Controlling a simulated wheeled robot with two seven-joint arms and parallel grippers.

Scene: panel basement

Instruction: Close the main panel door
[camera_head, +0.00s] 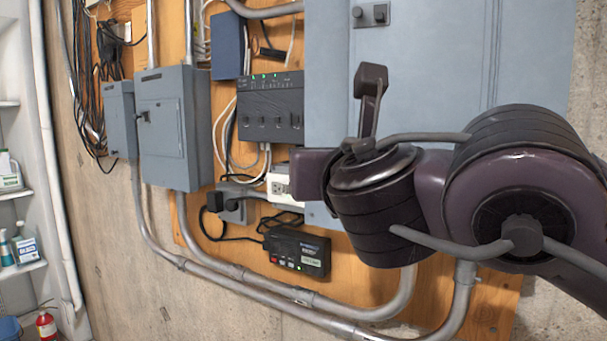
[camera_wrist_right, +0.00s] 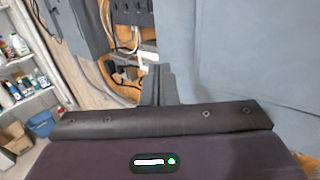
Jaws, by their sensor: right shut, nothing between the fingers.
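The large grey panel (camera_head: 440,75) fills the upper right of the head view, with a small dark latch (camera_head: 370,14) near its top left. Double vertical lines run down its right part. I cannot tell how far its door stands open. In the right wrist view, a broad grey face of it (camera_wrist_right: 245,50) lies to the right of my right gripper (camera_wrist_right: 158,82). That gripper's fingers are shut and empty. In the head view my right arm covers the panel's lower part, and the fingertips are not clear there. I cannot tell whether they touch the panel. My left gripper is not in view.
Smaller grey boxes (camera_head: 172,125) hang to the left. A black device with green lights (camera_head: 270,105), a white outlet box (camera_head: 281,187) and a small black unit (camera_head: 297,250) are close by. Metal conduits (camera_head: 240,290) run below. Shelves (camera_head: 20,270) stand at far left.

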